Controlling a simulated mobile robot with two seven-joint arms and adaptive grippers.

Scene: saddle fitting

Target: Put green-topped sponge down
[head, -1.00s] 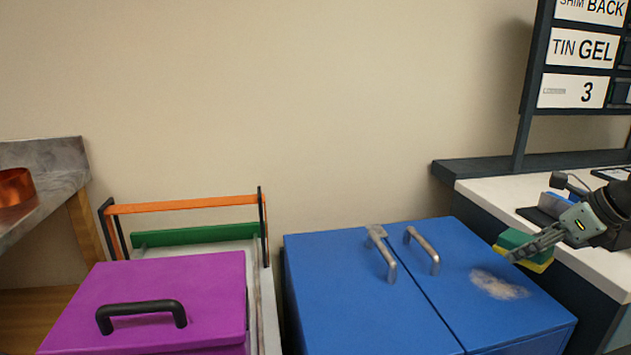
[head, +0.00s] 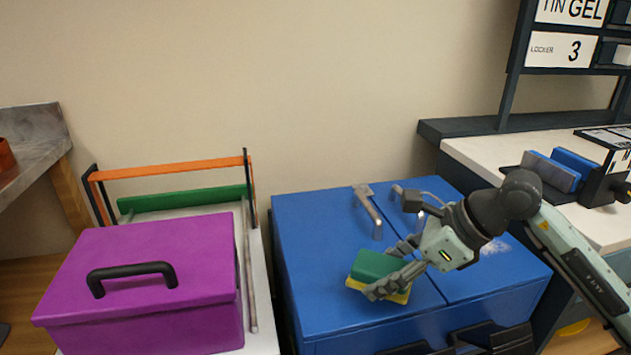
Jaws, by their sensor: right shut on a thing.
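The green-topped sponge (head: 376,266) has a green upper layer and a yellow lower layer. My right gripper (head: 389,273) is shut on it, with fingers around its right side. The sponge is over the front middle of the blue cabinet's top (head: 315,260), left of the whitish patch there. I cannot tell whether its underside touches the cabinet. My left gripper is not in the head view.
Two metal handles (head: 367,210) rise from the blue top near its back. A purple box (head: 150,275) with a black handle stands to the left, before an orange and green rack (head: 180,170). Blue blocks (head: 553,170) sit in a holder on the right counter (head: 480,152). The blue top's left part is clear.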

